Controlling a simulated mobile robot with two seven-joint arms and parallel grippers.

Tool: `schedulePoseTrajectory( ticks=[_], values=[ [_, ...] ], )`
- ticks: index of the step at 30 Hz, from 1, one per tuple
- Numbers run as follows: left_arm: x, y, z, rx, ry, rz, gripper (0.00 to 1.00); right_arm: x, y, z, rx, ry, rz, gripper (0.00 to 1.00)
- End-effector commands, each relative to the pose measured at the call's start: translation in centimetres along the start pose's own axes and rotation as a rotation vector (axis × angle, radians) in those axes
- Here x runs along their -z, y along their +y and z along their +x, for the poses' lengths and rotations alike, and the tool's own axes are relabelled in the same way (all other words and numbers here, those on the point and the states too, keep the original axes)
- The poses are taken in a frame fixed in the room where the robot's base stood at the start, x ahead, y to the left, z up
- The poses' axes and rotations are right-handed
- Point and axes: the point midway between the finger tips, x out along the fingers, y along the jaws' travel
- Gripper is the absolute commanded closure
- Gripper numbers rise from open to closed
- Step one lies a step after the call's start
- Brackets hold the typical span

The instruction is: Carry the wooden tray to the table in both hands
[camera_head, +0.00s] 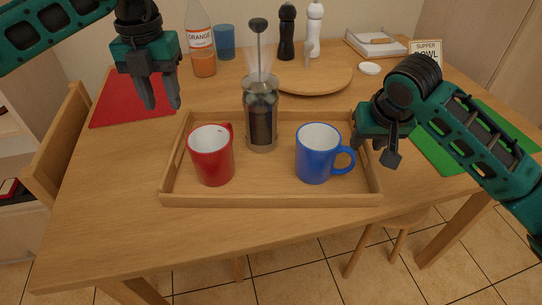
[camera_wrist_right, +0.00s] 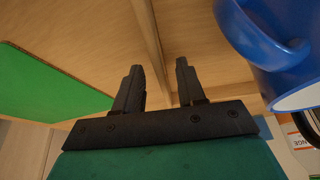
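The wooden tray (camera_head: 270,200) rests on the table. In it stand a red mug (camera_head: 211,158) at left, a glass coffee press (camera_head: 262,120) at the back middle and a blue mug (camera_head: 317,158) at right. My left gripper (camera_head: 162,98) is open and empty, above the table near the tray's back left corner. My right gripper (camera_head: 376,148) is open at the tray's right end, beside the blue mug. In the right wrist view its parted fingers (camera_wrist_right: 160,90) point along the tray's side wall (camera_wrist_right: 148,30); whether they touch it I cannot tell.
The wooden table (camera_head: 110,220) carries a red mat (camera_head: 125,102) at left and a green mat (camera_head: 440,150) at right. Behind the tray are a round board (camera_head: 310,82), an orange bottle (camera_head: 203,60), a blue cup (camera_head: 225,42) and two mills. The table's front strip is bare.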

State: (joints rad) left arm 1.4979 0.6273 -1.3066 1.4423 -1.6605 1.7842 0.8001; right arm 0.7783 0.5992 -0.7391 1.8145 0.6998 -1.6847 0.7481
Motion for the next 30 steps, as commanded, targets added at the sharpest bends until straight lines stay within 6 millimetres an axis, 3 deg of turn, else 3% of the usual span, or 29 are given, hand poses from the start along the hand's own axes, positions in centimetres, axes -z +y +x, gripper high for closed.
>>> schedulePoseTrajectory(
  ticks=[6, 13, 19, 30],
  values=[
    [0.0, 0.0, 0.0, 0.0, 0.0, 0.0, 0.6, 0.1, 0.0, -4.9, 0.002, 0.007, -0.001, 0.6],
    [0.0, 0.0, 0.0, 0.0, 0.0, 0.0, 0.6, 0.1, 0.0, -8.8, 0.002, 0.004, 0.0, 0.6],
    [0.0, 0.0, 0.0, 0.0, 0.0, 0.0, 0.6, 0.0, 0.0, -10.2, 0.0, 0.002, 0.001, 0.6],
    [0.0, 0.0, 0.0, 0.0, 0.0, 0.0, 0.6, 0.0, 0.0, -10.2, 0.0, 0.001, 0.001, 0.6]
  ],
)
